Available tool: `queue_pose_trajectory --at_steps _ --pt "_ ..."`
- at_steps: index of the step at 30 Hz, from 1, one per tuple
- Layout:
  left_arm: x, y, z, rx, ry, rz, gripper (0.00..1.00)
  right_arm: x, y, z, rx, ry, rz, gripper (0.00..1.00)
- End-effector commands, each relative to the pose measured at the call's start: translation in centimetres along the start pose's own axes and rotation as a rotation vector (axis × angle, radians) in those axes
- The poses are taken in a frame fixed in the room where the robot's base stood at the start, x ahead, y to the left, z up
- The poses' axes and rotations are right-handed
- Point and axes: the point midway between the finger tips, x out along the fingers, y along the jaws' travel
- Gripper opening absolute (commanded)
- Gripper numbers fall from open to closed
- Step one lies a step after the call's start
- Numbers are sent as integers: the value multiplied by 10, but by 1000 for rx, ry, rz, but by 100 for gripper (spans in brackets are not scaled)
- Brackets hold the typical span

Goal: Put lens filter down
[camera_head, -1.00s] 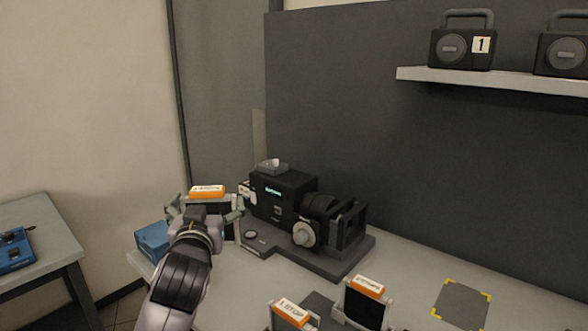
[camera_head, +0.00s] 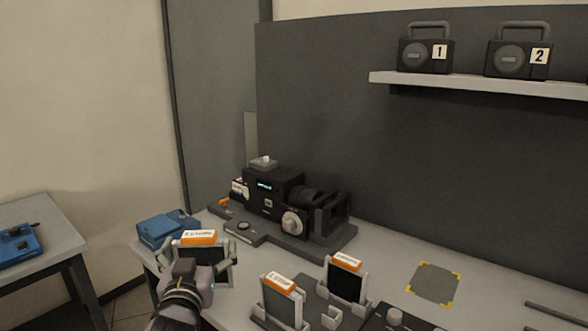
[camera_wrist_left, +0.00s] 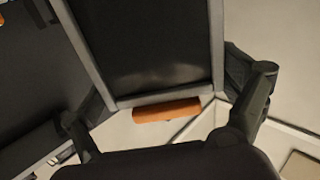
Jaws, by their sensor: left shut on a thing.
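A lens filter (camera_head: 217,262), a dark square pane in a light frame with an orange label on top, is held upright by my left gripper (camera_head: 203,255) at the left end of the table. In the left wrist view the filter's dark pane (camera_wrist_left: 150,45) fills the upper middle, with the gripper fingers (camera_wrist_left: 165,105) on both sides of its frame. Two similar filters with orange tabs, the left one (camera_head: 281,301) and the right one (camera_head: 346,281), stand in holders at the front of the table. My right gripper is not in view.
A black camera (camera_head: 273,192) on a dark base stands behind the held filter. A blue box (camera_head: 165,228) lies at the table's left end. A grey square with yellow corners (camera_head: 434,284) is empty at the right. Numbered cases (camera_head: 426,54) sit on a shelf.

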Motion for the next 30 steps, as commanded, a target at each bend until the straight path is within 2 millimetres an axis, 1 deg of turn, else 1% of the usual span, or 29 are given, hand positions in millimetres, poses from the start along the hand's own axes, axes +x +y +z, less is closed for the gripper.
queue_pose_trajectory --at_steps 1,5,6,8,9,12,15,18,21,26,30 --pt "-7 0 12 -3 -5 6 57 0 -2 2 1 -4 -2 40" --pt "-31 -2 42 -6 -8 21 57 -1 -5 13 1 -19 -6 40" --pt "-41 -3 53 -8 -10 26 57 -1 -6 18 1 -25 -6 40" --pt "-57 -5 67 -9 -9 35 57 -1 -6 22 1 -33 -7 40" --pt "-68 -6 76 -9 -9 40 57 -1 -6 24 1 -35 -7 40" --pt "-95 -10 94 -6 -6 51 57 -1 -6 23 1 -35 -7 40" --pt "-119 -13 106 -3 -5 61 57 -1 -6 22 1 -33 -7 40" --pt "-138 -15 114 3 -4 68 57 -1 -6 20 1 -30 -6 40" --pt "-151 -17 118 6 -1 74 57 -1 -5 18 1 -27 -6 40" --pt "-166 -18 125 8 -3 78 57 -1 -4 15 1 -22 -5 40" --pt "-190 -20 136 2 -7 78 57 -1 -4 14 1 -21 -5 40"
